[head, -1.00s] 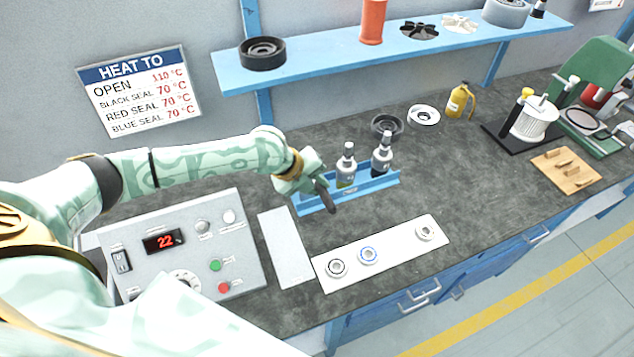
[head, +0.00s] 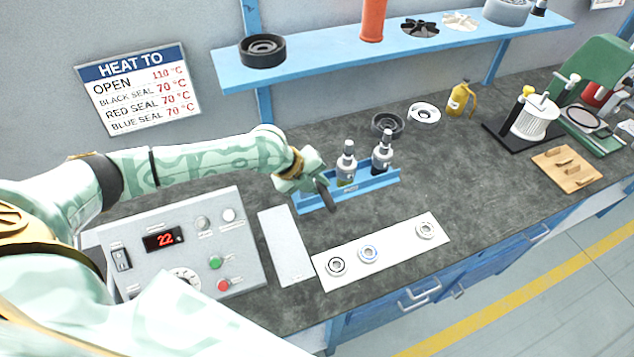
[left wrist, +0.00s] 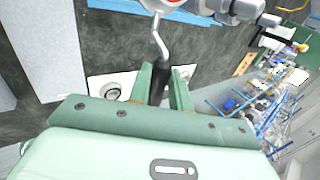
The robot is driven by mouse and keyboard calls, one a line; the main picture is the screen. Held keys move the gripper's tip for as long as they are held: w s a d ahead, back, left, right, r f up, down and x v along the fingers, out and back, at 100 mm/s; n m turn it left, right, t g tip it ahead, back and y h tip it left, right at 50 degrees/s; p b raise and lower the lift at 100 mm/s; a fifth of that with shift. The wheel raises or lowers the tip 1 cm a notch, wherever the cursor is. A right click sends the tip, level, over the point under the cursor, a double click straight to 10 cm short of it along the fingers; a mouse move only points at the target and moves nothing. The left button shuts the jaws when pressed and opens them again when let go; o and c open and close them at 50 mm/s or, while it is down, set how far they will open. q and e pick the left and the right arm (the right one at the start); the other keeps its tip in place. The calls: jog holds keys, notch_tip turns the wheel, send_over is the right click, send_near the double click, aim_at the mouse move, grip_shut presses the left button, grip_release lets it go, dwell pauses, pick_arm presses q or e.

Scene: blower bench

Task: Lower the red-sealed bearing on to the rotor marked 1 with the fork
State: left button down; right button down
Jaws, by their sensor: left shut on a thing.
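My left gripper (head: 322,188) is shut on the black handle of the fork (left wrist: 160,80), in front of the blue tray. The fork's bent metal shaft rises from the fingers in the left wrist view. At its far end a pale round piece with a red ring (left wrist: 174,3), apparently the red-sealed bearing, is cut off by the top edge. The bearing is not distinguishable in the head view. A white finned drum (head: 532,124) on a black base at the right may be a rotor; no mark 1 is readable. My right gripper is not in view.
A white mat (head: 392,251) holds three bearings, one blue-ringed. The heater box (head: 240,255) reads 22. A wooden block (head: 566,170) and green press (head: 604,75) stand right. The middle bench is largely clear.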

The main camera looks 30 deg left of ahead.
aim_at(328, 207)
pick_arm(q)
jog(key=shift+f, duration=0.45)
jog(key=shift+d, duration=0.1)
dwell(0.4)
jog(key=shift+s+d+r+p, duration=0.1)
jog(key=shift+s+d+p, duration=2.05)
jog(key=shift+d+p, duration=0.15)
jog(key=shift+d, duration=0.05)
jog(key=r+p, duration=0.1)
jog(key=p, duration=0.1)
jog(key=s+d+r+p, duration=0.1)
jog(key=r+p, duration=0.2)
jog(key=p, duration=0.1)
jog(key=shift+s+d+r, duration=0.2)
jog(key=shift+d+r, duration=0.05)
jog(key=shift+r, duration=0.15)
